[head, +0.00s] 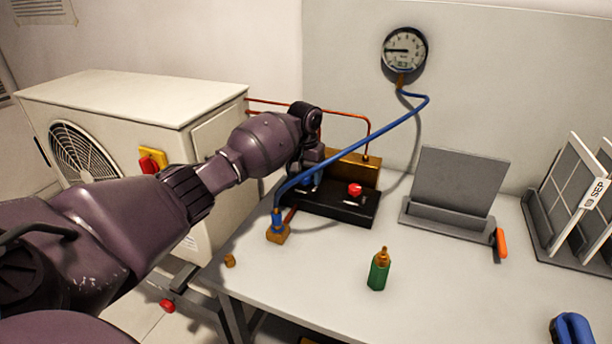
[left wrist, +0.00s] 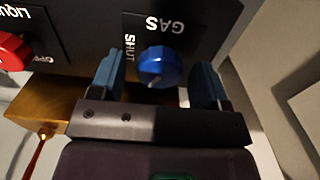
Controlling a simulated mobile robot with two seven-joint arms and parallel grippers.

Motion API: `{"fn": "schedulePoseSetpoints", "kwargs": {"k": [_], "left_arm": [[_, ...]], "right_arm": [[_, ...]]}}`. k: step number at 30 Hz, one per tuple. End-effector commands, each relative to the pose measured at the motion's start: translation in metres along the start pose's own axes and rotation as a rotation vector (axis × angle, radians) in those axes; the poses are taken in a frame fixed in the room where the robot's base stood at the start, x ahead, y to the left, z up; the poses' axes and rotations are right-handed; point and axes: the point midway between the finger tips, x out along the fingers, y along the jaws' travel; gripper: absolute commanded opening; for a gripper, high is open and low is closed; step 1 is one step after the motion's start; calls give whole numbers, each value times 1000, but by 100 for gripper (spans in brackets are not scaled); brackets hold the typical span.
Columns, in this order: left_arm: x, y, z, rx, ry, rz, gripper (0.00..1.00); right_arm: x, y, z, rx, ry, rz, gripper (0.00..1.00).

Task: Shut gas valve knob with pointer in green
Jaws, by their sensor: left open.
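The blue gas valve knob (left wrist: 160,66) sits on a black panel in the left wrist view, beside the labels "GAS" and "SHUT". A pale mark shows on its lower edge. My left gripper (left wrist: 158,80) is open, with one blue finger on each side of the knob; I cannot tell whether they touch it. In the head view the left gripper (head: 308,182) is over the black manifold block (head: 345,207) and mostly hides the gas knob. The round gauge (head: 404,52) on the back panel has its dark pointer toward the left; no green band can be made out. My right gripper is not in view.
A red knob (head: 355,189) marked "LIQUID" is beside the gas knob. A blue hose (head: 360,138) arcs from the gauge to a brass fitting (head: 278,234). A green bottle (head: 379,270), grey stand (head: 455,185) and orange-handled tool (head: 500,243) are on the bench. The front bench is mostly clear.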

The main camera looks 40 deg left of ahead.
Motion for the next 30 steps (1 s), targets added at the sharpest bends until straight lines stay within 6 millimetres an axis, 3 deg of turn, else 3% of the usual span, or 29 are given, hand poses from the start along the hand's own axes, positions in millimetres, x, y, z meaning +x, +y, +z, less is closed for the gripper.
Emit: {"fn": "schedulePoseSetpoints", "kwargs": {"k": [9, 19, 30], "left_arm": [[2, 0, 0, 0, 1, 0, 70], [2, 0, 0, 0, 1, 0, 21], [-1, 0, 0, 63, 3, 1, 20]], "right_arm": [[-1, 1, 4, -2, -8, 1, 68], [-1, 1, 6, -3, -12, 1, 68], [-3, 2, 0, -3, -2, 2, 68]]}}
